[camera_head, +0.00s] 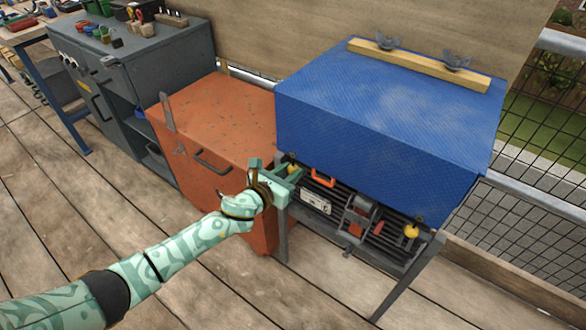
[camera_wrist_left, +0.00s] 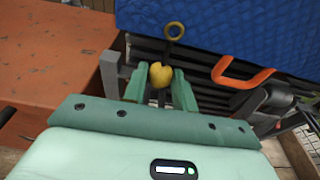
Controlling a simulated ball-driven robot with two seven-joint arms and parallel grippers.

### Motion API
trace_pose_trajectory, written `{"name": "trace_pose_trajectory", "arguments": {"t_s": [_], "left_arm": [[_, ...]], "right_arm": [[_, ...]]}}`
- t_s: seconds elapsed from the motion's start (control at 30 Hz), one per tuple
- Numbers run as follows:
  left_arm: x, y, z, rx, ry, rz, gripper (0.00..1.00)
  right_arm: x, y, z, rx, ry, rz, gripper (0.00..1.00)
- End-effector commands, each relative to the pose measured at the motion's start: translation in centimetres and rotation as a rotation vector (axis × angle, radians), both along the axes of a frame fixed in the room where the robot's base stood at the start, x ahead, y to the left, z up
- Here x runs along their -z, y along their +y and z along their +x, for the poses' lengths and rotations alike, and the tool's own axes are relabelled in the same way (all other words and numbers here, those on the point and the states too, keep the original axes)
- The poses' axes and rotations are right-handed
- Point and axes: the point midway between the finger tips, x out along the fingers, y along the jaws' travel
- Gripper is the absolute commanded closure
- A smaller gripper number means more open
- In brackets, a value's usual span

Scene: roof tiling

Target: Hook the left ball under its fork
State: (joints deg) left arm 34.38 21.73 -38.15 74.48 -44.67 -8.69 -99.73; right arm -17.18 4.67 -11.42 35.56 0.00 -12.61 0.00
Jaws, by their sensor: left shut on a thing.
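The left ball (camera_head: 291,169) is small and yellow, at the front left corner below the blue cover (camera_head: 390,115). My left gripper (camera_head: 286,174) is shut on it. In the left wrist view the ball (camera_wrist_left: 160,75) sits between the two green fingertips. A dark cord runs up from just behind the ball to a yellow ring (camera_wrist_left: 174,31) at the cover's lower edge. I cannot make out the left fork; the gripper and ball may hide it. Another yellow ball (camera_head: 411,231) is at the front right corner. My right gripper is not in view.
An orange cabinet (camera_head: 215,125) stands close on the left of the covered bench. Under the cover are dark rails, an orange handle (camera_head: 323,178) and a vise-like tool (camera_head: 360,215). A wooden bar (camera_head: 420,63) lies on top. The deck in front is clear.

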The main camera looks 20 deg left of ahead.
Motion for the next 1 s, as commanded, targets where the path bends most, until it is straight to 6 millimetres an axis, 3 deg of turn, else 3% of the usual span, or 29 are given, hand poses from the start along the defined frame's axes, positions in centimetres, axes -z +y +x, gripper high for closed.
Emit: {"name": "trace_pose_trajectory", "arguments": {"t_s": [0.63, 1.0], "left_arm": [[0.5, 1.3, -3.8, 0.001, 0.001, 0.000, 0.85], [0.6, 1.5, -4.2, 0.000, 0.001, 0.000, 0.85]], "right_arm": [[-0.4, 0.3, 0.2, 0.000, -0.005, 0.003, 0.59], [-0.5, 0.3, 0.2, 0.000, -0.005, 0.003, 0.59]]}}
